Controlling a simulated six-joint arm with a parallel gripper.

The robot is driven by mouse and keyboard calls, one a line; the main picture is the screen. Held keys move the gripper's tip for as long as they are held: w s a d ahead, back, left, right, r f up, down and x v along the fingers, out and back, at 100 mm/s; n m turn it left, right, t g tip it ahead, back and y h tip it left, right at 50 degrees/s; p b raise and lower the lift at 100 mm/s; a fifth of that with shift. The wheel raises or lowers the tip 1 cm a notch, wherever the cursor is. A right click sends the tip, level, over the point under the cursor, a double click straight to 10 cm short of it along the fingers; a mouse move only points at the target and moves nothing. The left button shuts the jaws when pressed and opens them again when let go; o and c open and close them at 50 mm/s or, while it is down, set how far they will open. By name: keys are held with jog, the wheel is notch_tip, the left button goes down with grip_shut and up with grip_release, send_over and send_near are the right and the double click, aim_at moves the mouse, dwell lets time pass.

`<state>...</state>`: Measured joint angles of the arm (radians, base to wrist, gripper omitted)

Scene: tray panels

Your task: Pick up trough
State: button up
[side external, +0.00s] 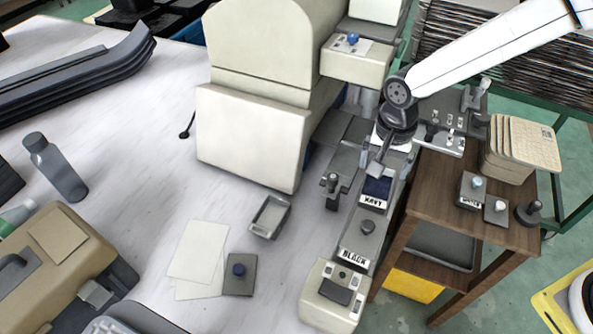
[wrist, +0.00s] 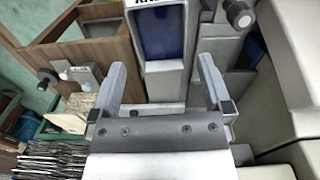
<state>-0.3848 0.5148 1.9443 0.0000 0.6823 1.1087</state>
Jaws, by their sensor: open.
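A small grey open-topped trough (side external: 270,216) lies on the white table, left of the panel strip, and looks empty. It cannot be made out in the wrist view. My gripper (side external: 376,167) is well to the right of it and higher in the picture, over the panel strip near a dark blue compartment (side external: 377,187) labelled NAVY. In the wrist view my gripper (wrist: 162,68) has its two fingers spread apart, with the blue compartment (wrist: 163,38) between and beyond them. Nothing is held.
A panel labelled BLACK (side external: 353,255) with a knob is in front of the NAVY one. A large cream machine (side external: 250,140) stands behind the trough. White sheets (side external: 198,250) and a dark knobbed block (side external: 239,275) lie in front. A wooden stand (side external: 450,195) is at right.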

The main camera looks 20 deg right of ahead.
aim_at(375, 193)
jog(key=shift+f, duration=1.25)
jog(key=shift+w+d+f, duration=0.1)
jog(key=shift+f, duration=2.5)
jog(key=c, duration=1.2)
jog(key=shift+r, duration=0.2)
